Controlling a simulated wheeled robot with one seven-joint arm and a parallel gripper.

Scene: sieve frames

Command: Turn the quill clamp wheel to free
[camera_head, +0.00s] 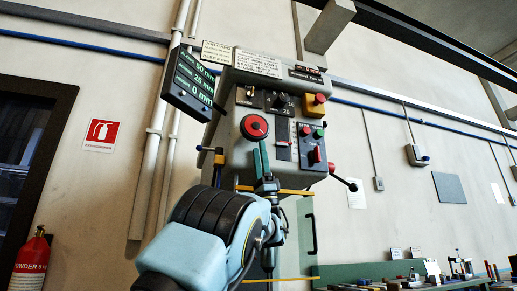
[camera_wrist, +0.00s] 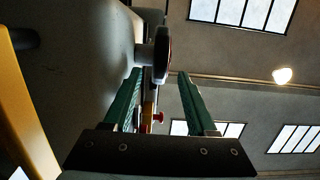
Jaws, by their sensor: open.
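The quill clamp wheel (camera_head: 254,127) is a round knob with a red face and dark rim on the front of the grey machine head (camera_head: 244,85). In the wrist view the wheel (camera_wrist: 161,55) shows nearly edge-on, standing out from the grey housing. My gripper (camera_head: 262,148) is just below the wheel, with its green fingers pointing up. In the wrist view my gripper (camera_wrist: 159,76) is open, and the wheel's lower edge appears between or just beyond the two fingertips. I cannot tell whether a finger touches it. The wheel's markings are too small to read.
A display (camera_head: 190,84) reading 50 mm, 25 mm and 0 mm hangs left of the wheel. A control panel (camera_head: 312,141) with red and green buttons is close on the right. A black-knobbed lever (camera_head: 351,186) sticks out at right. A green bench (camera_head: 345,272) stands lower right.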

